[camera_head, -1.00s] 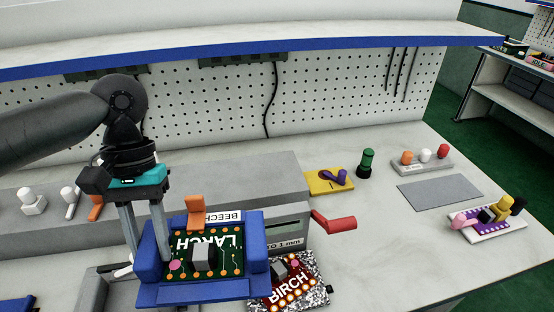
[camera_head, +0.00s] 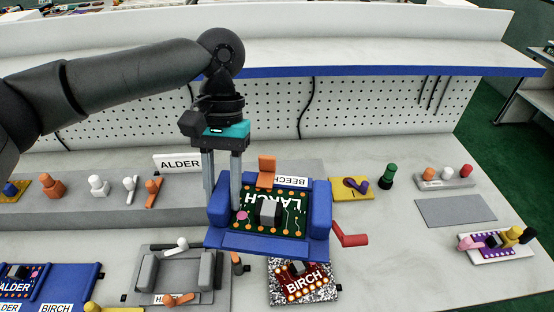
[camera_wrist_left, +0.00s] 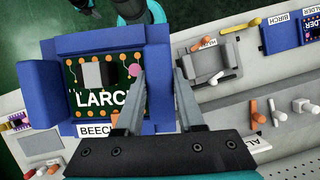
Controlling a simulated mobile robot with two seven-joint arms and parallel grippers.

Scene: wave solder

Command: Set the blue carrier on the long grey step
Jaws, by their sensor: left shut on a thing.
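The blue carrier (camera_head: 268,243) holds a green LARCH board (camera_head: 288,222) with an orange clip and a BEECH label at its far side. My left gripper (camera_head: 222,203) is shut on the carrier's left wall and holds it up, roughly level. The carrier also shows in the left wrist view (camera_wrist_left: 60,127), with the gripper's fingers (camera_wrist_left: 160,88) at its side wall. The long grey step (camera_head: 90,216) runs along the back of the bench; the carrier hides part of its right end. Whether carrier and step touch cannot be told. My right gripper is not in view.
Small orange and white parts and an ALDER sign (camera_head: 178,163) stand on the step. A grey fixture (camera_head: 146,284), a BIRCH board (camera_head: 303,284) and a red handle (camera_head: 349,237) lie in front. Blue carriers (camera_head: 62,276) sit at lower left. A grey mat (camera_head: 455,210) is clear.

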